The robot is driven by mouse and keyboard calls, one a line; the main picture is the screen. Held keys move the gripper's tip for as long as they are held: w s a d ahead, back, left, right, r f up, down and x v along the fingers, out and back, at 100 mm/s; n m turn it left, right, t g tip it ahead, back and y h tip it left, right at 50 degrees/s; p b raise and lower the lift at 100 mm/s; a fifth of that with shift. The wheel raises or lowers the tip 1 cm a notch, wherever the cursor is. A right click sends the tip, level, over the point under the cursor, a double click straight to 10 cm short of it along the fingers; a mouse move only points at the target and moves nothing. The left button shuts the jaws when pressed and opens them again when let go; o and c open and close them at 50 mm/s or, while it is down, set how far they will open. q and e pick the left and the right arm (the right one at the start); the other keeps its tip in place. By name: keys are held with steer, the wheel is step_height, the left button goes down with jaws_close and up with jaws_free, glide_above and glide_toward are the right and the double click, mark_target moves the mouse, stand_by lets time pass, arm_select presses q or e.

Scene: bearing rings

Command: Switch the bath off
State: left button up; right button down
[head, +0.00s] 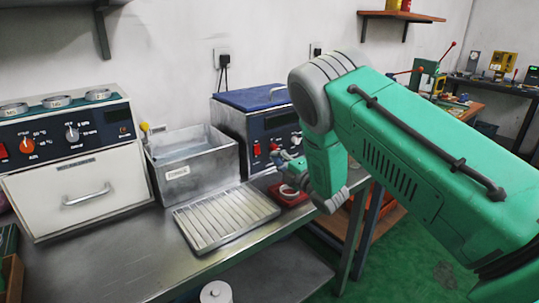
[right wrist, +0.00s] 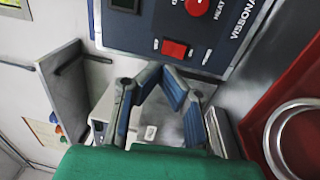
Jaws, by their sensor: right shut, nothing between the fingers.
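The bath (head: 229,125) is a grey metal box with a blue lid and a dark blue front panel, standing on the bench against the wall. Its red rocker switch (head: 257,149) shows on the panel's left part. In the right wrist view the red switch (right wrist: 174,49) lies just beyond the fingertips, beside a round red knob (right wrist: 196,6) and the word HEAT. My right gripper (head: 283,158) is in front of the panel; in the right wrist view its fingertips (right wrist: 161,70) meet with nothing between them. I cannot tell whether they touch the panel. My left gripper is out of view.
A steel tank (head: 197,172) stands left of the bath, with a ribbed metal tray (head: 225,217) in front. A red tray (right wrist: 256,118) holding a steel ring (right wrist: 287,135) lies close to my right gripper. An oven (head: 75,165) with rings on top stands at far left.

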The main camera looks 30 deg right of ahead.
steer(key=s+r, duration=0.1)
steer(key=s, duration=0.5)
steer(key=shift+d, duration=0.3)
steer(key=shift+r, duration=0.1)
